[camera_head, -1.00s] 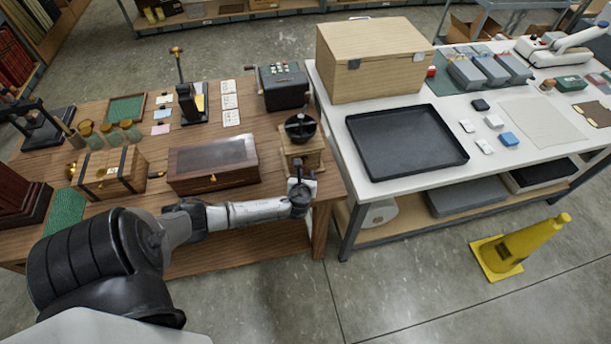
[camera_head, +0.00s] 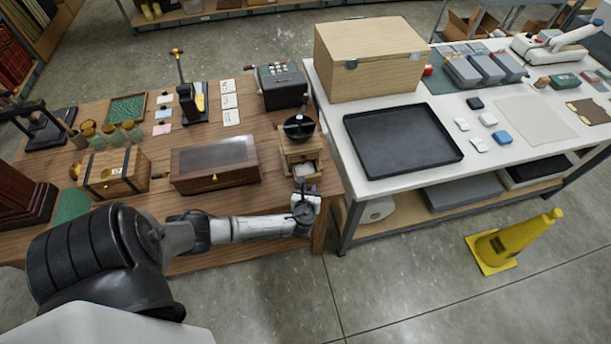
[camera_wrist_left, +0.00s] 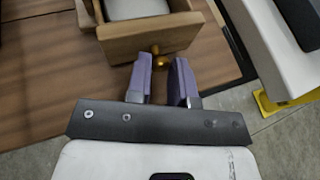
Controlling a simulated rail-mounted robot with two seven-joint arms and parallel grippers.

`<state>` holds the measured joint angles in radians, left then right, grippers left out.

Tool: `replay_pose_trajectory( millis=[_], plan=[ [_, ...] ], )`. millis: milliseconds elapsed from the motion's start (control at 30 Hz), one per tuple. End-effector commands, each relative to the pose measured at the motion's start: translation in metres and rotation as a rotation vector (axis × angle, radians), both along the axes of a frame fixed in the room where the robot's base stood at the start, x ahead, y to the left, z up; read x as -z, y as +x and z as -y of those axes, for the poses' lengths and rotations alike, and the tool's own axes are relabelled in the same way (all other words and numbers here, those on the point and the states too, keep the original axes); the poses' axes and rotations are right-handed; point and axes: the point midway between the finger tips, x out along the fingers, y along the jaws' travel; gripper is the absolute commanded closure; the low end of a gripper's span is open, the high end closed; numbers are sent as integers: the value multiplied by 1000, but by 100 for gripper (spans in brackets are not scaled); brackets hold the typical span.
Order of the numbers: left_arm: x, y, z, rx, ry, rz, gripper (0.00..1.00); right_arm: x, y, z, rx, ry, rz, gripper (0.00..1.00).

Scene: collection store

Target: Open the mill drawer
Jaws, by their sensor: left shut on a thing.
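The wooden mill (camera_head: 297,145) stands near the right end of the wooden table, with a dark bowl and crank on top. Its drawer (camera_head: 306,170) is pulled out toward me, and the light inside shows. In the left wrist view the drawer's wooden front (camera_wrist_left: 130,42) is at the top, with a small brass knob (camera_wrist_left: 156,49) at its middle. My left gripper (camera_wrist_left: 161,63) is shut on the knob, its purple fingers on either side of it. In the head view this gripper (camera_head: 304,189) is just in front of the drawer. My right gripper is not in view.
A glass-topped wooden case (camera_head: 215,164) stands left of the mill. A white table (camera_head: 345,150) with a black tray (camera_head: 403,141) and a wooden box (camera_head: 370,60) is close on the right. A yellow cone (camera_head: 515,243) stands on the floor. The floor in front is clear.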

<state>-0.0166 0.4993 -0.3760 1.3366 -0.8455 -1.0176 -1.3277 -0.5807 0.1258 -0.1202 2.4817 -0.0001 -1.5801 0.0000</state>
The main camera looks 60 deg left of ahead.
Motion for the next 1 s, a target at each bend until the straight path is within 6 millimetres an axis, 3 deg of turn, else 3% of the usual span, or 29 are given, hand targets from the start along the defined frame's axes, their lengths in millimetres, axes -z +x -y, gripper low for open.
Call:
replay_pose_trajectory(
  millis=[367, 400, 500, 767, 1000],
  plan=[
    [2, -3, 6, -2, -1, -1, 100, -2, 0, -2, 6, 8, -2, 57],
    [2, -3, 6, -2, -1, -1, 76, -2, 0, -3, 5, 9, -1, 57],
    [2, -3, 6, -2, -1, -1, 69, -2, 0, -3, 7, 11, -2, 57],
    [0, -4, 8, -2, -1, -1, 69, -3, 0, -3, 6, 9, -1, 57],
    [-12, -23, 31, 0, -3, -1, 69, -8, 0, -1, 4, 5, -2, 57]
  ],
)
